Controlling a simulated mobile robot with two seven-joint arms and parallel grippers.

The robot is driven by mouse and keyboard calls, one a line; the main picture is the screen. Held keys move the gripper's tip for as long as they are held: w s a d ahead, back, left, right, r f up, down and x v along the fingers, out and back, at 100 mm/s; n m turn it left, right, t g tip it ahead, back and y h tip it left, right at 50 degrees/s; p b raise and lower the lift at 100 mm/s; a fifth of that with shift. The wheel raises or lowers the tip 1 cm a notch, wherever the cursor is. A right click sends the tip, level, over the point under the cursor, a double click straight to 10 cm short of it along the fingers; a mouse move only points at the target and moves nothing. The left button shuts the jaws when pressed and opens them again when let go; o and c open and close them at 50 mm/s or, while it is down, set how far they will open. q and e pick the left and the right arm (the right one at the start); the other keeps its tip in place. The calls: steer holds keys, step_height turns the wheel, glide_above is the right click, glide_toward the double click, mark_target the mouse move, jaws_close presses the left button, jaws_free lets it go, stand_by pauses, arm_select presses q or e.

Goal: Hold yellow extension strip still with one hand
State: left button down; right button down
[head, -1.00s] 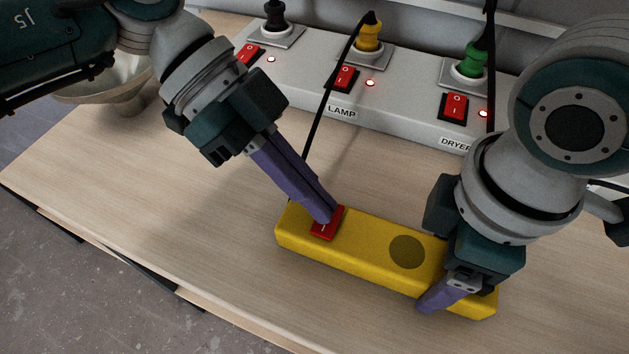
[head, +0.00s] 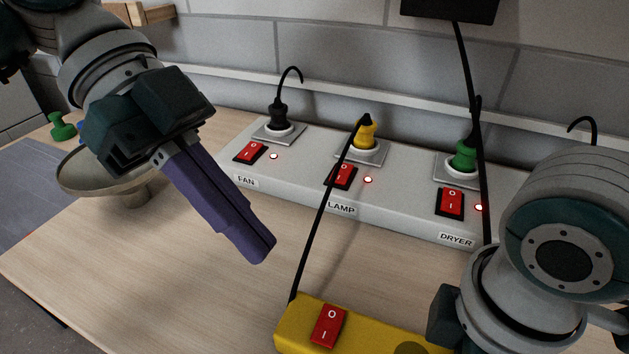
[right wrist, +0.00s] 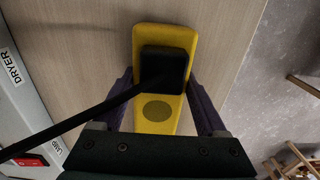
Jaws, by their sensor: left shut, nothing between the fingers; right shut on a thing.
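The yellow extension strip (head: 375,337) lies on the table at the bottom of the head view, its right part cut off and hidden. Its red switch (head: 328,325) shows uncovered. My left gripper (head: 262,250) is shut and empty, above the table and up-left of the strip, apart from it. My right gripper (right wrist: 160,92) has its purple fingers on either side of the strip (right wrist: 149,35) in the right wrist view, shut on it. A black block (right wrist: 166,68) with a cable sits on the strip there. The right fingers are out of sight in the head view.
A grey panel (head: 290,187) behind the strip has FAN, LAMP and DRYER switches, lit red lights and black, yellow and green plugs. A thin black cable (head: 325,213) runs down to the strip. A round bowl (head: 105,185) stands left. The front-left table is clear.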

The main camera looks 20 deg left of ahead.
arm_select(q)
steer(key=v, duration=0.2)
steer(key=shift+s+a+r, duration=0.2)
arm_select(e)
jaws_free()
step_height(320, 180, up, 12)
stand_by(0.8)
